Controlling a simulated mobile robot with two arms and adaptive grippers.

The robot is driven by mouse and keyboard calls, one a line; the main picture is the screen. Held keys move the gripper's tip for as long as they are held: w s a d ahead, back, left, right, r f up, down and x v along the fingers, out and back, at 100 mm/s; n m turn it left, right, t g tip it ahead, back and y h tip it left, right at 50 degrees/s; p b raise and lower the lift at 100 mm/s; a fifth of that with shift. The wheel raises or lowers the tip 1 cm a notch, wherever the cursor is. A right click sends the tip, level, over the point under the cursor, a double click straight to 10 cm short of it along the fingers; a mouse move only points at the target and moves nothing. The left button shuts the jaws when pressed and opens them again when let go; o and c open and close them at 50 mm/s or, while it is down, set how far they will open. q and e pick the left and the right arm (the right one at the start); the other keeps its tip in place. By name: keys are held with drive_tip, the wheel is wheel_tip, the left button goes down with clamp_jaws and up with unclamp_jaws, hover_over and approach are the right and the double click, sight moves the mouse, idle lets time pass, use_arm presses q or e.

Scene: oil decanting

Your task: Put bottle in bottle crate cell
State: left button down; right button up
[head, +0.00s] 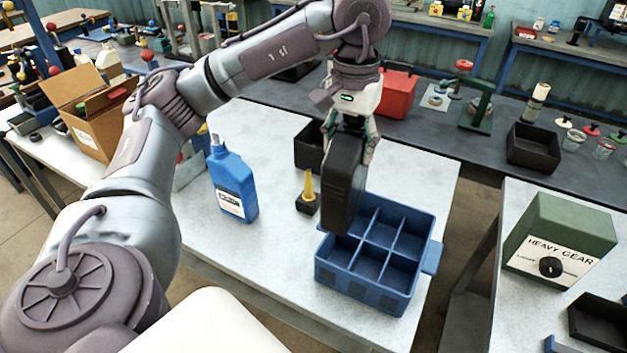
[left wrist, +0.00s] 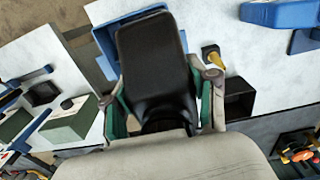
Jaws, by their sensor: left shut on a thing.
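My left gripper (head: 350,143) is shut on a black bottle (head: 342,185), near its upper end, and the bottle hangs upright with its broad body downward. In the left wrist view the bottle (left wrist: 152,65) sits between the two fingers of the gripper (left wrist: 163,100). The blue bottle crate (head: 365,285), divided into several cells, stands on the white table. The bottle is over or just behind the crate's back left cells in the head view and hides part of them. I cannot tell whether its bottom is inside a cell. The cells that show look empty. My right gripper is not in view.
A blue bottle (head: 232,185) stands on the table left of the crate. A yellow funnel (head: 309,187) in a small black holder and a black bin (head: 308,148) are behind and left of the crate. A green "HEAVY GEAR" box (head: 563,235) stands on the right table, across a gap.

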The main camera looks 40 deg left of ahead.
use_arm(q)
drive_tip(key=f, duration=0.4)
drive_tip(key=shift+d+f, duration=0.15)
drive_tip(key=shift+d, duration=0.1)
wheel_tip(320, 180, down, 9)
drive_tip(key=shift+a+r+p, duration=0.1)
drive_tip(key=shift+p, duration=1)
drive_tip(key=shift+f+p, duration=0.65)
drive_tip(key=shift+f, duration=1.35)
drive_tip(key=shift+w+f, duration=0.1)
drive_tip(key=shift+f, duration=0.15)
drive_tip(key=shift+f, duration=0.15)
drive_tip(key=c, duration=0.7)
unclamp_jaws()
drive_tip(key=shift+c, duration=0.2)
drive_tip(key=o, duration=0.4)
